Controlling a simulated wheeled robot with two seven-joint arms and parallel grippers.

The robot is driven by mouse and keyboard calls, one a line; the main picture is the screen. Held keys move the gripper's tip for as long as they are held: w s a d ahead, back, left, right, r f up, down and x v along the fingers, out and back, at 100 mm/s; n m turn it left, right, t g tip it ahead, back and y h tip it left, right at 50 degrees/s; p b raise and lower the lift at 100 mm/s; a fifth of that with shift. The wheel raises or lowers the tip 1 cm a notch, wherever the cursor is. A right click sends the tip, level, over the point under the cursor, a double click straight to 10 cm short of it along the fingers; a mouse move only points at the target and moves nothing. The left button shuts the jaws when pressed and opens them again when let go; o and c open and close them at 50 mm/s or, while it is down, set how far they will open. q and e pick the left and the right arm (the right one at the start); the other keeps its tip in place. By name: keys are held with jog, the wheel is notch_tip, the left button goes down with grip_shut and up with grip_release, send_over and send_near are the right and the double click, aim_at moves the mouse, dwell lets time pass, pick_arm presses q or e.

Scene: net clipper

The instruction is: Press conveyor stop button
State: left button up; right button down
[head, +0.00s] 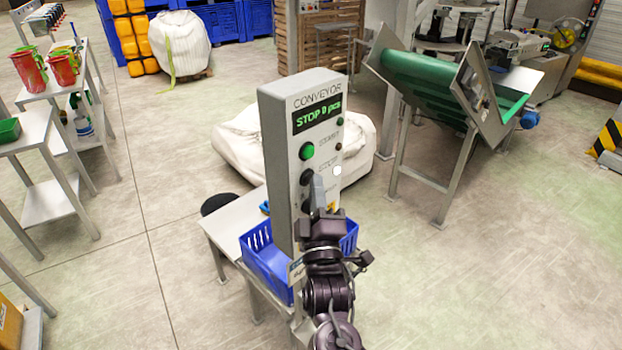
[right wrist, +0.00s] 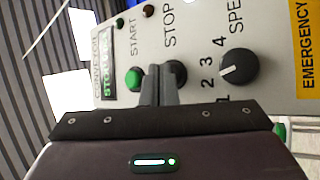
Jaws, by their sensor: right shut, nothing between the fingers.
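The grey conveyor control box (head: 280,150) stands upright in the middle of the head view. Its display (head: 318,113) shows green text that reads "STOP 0 pcs". The green start button (head: 306,151) sits above the dark stop button (head: 307,177). My right gripper (head: 318,190) is shut and empty, with its fingertips in front of the panel at the stop button. In the right wrist view the fingertips (right wrist: 160,75) partly cover the dark stop button (right wrist: 178,74), with the green start button (right wrist: 133,78) just left. I cannot tell whether they touch it. My left gripper is out of view.
A speed knob (right wrist: 238,68) and a yellow emergency label (right wrist: 308,45) lie further along the panel. A green conveyor (head: 420,80) is at the back right, and shelves (head: 62,145) are at the left.

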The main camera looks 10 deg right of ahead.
jog(key=shift+s, duration=0.1)
jog(key=shift+s+d+p, duration=0.4)
jog(key=shift+s, duration=0.25)
jog(key=s+d, duration=0.1)
jog(key=s+p, duration=0.1)
jog(key=s+d+p, duration=0.1)
jog(key=s, duration=0.1)
jog(key=shift+d, duration=0.35)
dwell(0.5)
